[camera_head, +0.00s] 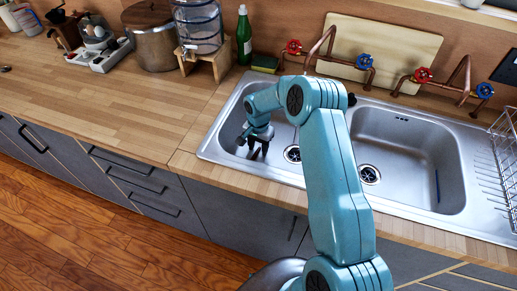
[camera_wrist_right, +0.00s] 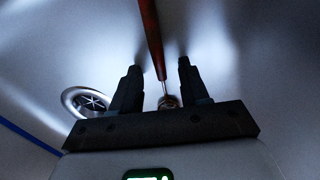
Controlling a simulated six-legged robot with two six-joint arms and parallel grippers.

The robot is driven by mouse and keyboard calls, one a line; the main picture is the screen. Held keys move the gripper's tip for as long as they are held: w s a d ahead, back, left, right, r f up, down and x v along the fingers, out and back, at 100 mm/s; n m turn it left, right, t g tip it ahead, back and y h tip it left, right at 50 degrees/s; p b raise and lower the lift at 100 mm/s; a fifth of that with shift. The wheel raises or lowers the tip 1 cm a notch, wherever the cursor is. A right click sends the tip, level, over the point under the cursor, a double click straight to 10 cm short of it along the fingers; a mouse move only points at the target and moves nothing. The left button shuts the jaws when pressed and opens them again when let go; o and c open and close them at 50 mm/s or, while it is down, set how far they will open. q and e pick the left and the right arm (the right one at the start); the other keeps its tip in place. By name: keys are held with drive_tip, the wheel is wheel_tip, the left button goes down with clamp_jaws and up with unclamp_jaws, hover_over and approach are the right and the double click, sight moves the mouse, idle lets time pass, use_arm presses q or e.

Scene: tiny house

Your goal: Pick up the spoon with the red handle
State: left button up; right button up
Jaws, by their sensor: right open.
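The spoon with the red handle (camera_wrist_right: 151,40) shows in the right wrist view. Its red-brown handle runs from the top edge down between my fingers, and a thin metal neck leads to a small metal end near the gripper's base. My right gripper (camera_wrist_right: 160,64) is open, with one dark finger on each side of the spoon and a gap visible on both sides. In the head view, my right gripper (camera_head: 254,151) reaches down into the left basin of the sink. I cannot make out the spoon there. My left gripper is not in view.
The steel sink (camera_head: 352,197) has two basins; a drain (camera_wrist_right: 90,102) lies left of the fingers in the wrist view. A thin blue item (camera_head: 437,186) is in the right basin. Copper taps (camera_head: 323,47), a green bottle (camera_head: 244,36) and a wire rack (camera_head: 505,165) surround the sink.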

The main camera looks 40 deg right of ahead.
clamp_jaws()
